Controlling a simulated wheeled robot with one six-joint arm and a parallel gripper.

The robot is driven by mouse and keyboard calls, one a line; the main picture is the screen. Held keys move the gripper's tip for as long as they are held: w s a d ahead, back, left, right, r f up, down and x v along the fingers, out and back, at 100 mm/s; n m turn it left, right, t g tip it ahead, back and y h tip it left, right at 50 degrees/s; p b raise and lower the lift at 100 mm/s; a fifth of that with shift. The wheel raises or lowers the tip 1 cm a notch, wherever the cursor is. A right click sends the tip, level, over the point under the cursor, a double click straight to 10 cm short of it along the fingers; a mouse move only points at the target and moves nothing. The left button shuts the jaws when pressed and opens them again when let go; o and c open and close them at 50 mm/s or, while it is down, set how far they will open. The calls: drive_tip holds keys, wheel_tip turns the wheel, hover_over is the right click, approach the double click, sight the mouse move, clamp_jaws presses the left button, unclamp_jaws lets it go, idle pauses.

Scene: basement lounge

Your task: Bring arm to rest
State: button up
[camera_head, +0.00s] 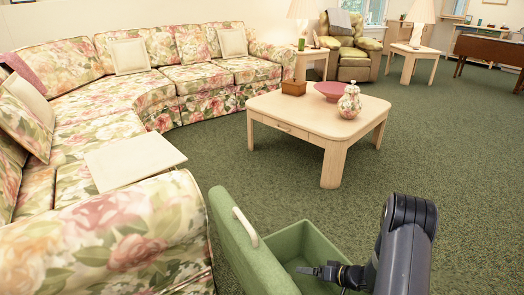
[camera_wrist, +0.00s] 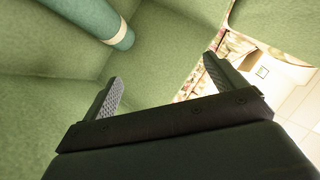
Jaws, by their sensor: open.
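My gripper (camera_head: 322,270) reaches into an open green box (camera_head: 318,243) at the bottom of the head view. In the wrist view my gripper (camera_wrist: 160,72) has its two fingers wide apart, with nothing between them. Green walls of the box (camera_wrist: 170,45) surround it there. A teal cylinder with a cream band (camera_wrist: 85,18) lies beyond the left finger, apart from it. The box's green lid (camera_head: 245,255), with a cream handle (camera_head: 245,227), stands raised on the left. My arm comes in from the lower right of the head view.
A floral sectional sofa (camera_head: 140,245) stands close to the left of the box. A pale coffee table (camera_head: 300,115) holds a brown box (camera_head: 294,88), a pink bowl (camera_head: 330,88) and a floral jar (camera_head: 349,103). Green carpet (camera_head: 450,140) lies clear to the right.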

wheel_tip(320, 180, up, 5)
drive_tip(key=shift+d+p, duration=0.1)
drive_tip(key=shift+p, duration=0.4)
drive_tip(key=shift+f, duration=0.1)
wheel_tip(320, 180, down, 6)
drive_tip(key=b, duration=0.2)
drive_tip(key=r+p+v, duration=0.1)
drive_tip(key=p+v, duration=0.3)
drive_tip(key=v, duration=0.7)
drive_tip(key=f+b+x, duration=0.1)
drive_tip(key=b+x, duration=0.3)
drive_tip(key=x, duration=0.7)
wheel_tip(320, 180, up, 41)
drive_tip(key=a+m+t+h+p, duration=0.2)
drive_tip(key=m+t+h+p, duration=0.1)
drive_tip(key=p, duration=2)
drive_tip(key=shift+w+a+r+m, duration=0.2)
drive_tip(key=shift+w+a+m, duration=0.15)
drive_tip(key=shift+m, duration=0.25)
